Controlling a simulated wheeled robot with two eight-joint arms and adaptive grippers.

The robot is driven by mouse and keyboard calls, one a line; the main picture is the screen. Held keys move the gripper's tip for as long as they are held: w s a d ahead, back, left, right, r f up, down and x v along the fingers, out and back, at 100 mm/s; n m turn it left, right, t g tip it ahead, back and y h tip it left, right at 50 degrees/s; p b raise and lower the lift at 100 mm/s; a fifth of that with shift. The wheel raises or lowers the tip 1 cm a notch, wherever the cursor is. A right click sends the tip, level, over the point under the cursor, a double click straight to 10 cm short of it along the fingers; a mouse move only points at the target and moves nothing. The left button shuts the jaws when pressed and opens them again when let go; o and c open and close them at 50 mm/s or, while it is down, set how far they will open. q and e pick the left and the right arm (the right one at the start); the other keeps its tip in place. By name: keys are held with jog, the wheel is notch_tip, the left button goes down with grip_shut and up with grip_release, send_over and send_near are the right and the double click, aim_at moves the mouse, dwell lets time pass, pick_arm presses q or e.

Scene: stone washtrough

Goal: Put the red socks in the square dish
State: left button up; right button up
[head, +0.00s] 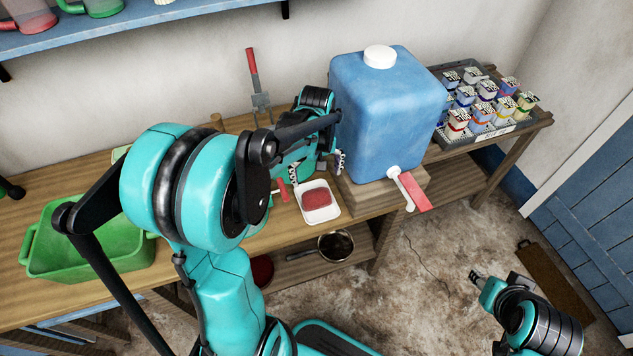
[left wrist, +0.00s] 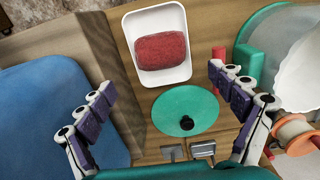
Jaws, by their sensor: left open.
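The red socks (head: 317,198), a rolled bundle, lie inside the white square dish (head: 322,217) on the wooden bench. In the left wrist view the socks (left wrist: 161,51) rest within the walls of the dish (left wrist: 128,26), at top centre. My left gripper (head: 318,168) is open and empty, just behind the dish in the head view. Its fingers (left wrist: 163,84) are spread wide in the left wrist view, with the socks apart from them. My right gripper (head: 479,279) is low at the right over the floor, too small to tell its opening.
A blue water tank (head: 385,115) on a wooden block stands right of the dish, close to my left gripper. A green round lid (left wrist: 185,110) lies by the dish. A green tub (head: 85,245) is at left. A crate of small cartons (head: 485,132) stands at back right.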

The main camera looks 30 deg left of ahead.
pick_arm(q)
jog(key=s+d+r+m+t, duration=0.7)
jog(key=s+d+r+m, duration=0.1)
jog(key=s+d+m, duration=0.2)
jog(key=shift+s+d+r+p, duration=0.2)
jog(key=shift+s+p, duration=0.1)
jog(key=shift+s, duration=0.3)
